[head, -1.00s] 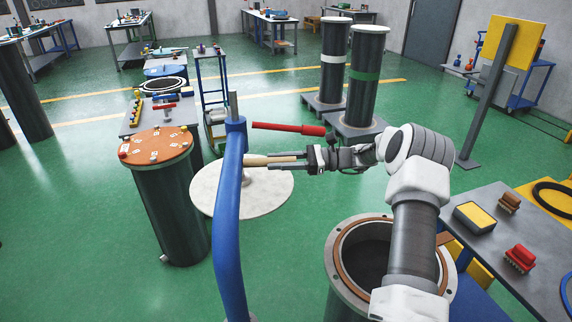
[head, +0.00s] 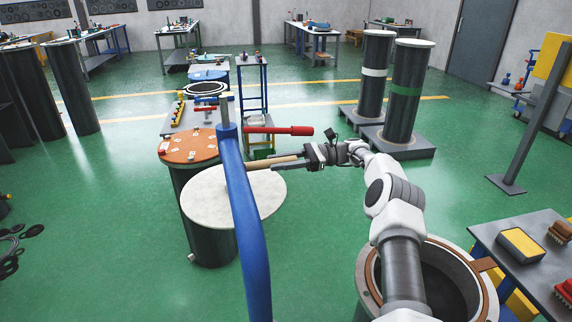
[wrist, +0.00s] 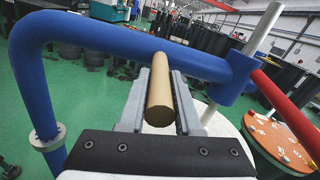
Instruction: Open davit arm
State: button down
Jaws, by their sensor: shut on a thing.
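The davit arm (head: 245,210) is a thick blue bent tube. Its collar sits on a thin grey rod, with a red lever (head: 280,130) beside it. A large white round lid (head: 258,205) hangs below the arm, left of the open flanged cylinder (head: 457,268) and clear of its mouth. My gripper (head: 284,163) is shut on a tan handle (wrist: 160,92) near the collar. The wrist view shows this handle lengthwise between both fingers, with the blue tube (wrist: 130,40) just beyond. The handle's far end is hidden against the tube.
An orange-topped cylinder (head: 178,150) stands behind the lid, partly covered by it in the head view. A grey table (head: 520,260) with brushes is at the right. Two tall dark cylinders (head: 405,95) stand farther back.

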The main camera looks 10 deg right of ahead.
jog(key=c, duration=0.6)
grip_release()
notch_tip(320, 180, up, 4)
jog(key=shift+r, duration=0.25)
jog(key=s+d+r, duration=0.6)
jog(key=d, duration=0.4)
jog(key=shift+r, duration=0.3)
jog(key=shift+d, duration=0.1)
